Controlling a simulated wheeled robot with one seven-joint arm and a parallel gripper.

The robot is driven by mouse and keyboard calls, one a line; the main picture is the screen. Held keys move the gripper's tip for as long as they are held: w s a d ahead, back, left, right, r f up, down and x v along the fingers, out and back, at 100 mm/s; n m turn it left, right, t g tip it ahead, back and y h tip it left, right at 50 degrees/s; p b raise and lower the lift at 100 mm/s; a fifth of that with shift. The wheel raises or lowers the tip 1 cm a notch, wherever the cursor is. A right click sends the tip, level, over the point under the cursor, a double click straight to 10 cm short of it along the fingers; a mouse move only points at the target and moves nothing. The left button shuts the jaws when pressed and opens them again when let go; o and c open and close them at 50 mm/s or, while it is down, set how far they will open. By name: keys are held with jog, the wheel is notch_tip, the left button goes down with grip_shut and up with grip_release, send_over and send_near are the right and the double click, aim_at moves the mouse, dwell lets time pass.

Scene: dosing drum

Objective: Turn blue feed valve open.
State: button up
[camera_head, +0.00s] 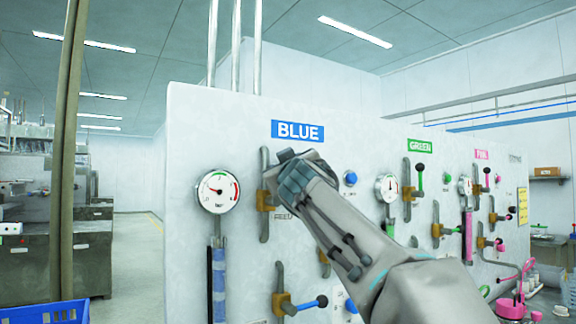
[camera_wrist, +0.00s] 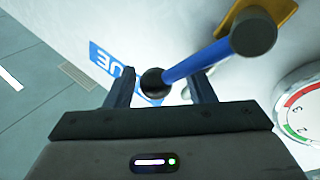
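The blue feed valve (camera_head: 265,199) is on the white panel under the BLUE sign, above a partly hidden FEED label. Its brass body and grey pipe show left of my gripper (camera_head: 290,168), which hides the handle in the head view. In the wrist view, the blue handle (camera_wrist: 195,61) runs from a dark hub by the brass body to a black end knob (camera_wrist: 153,83). My gripper (camera_wrist: 161,80) is open, with one finger on each side of the knob end. Gaps show between knob and fingers; whether anything touches is unclear.
A round gauge (camera_head: 218,191) is just left of the valve. A lower blue-handled valve (camera_head: 298,304) sits below my arm. Green (camera_head: 420,146) and pink (camera_head: 481,153) sections lie to the right. A blue crate (camera_head: 55,312) is at bottom left.

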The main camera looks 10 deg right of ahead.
jog(key=shift+s, duration=0.15)
jog(key=b+v, duration=0.4)
jog(key=v, duration=0.9)
jog(key=shift+s+b, duration=0.3)
jog(key=shift+b, duration=0.05)
jog(key=shift+f, duration=0.1)
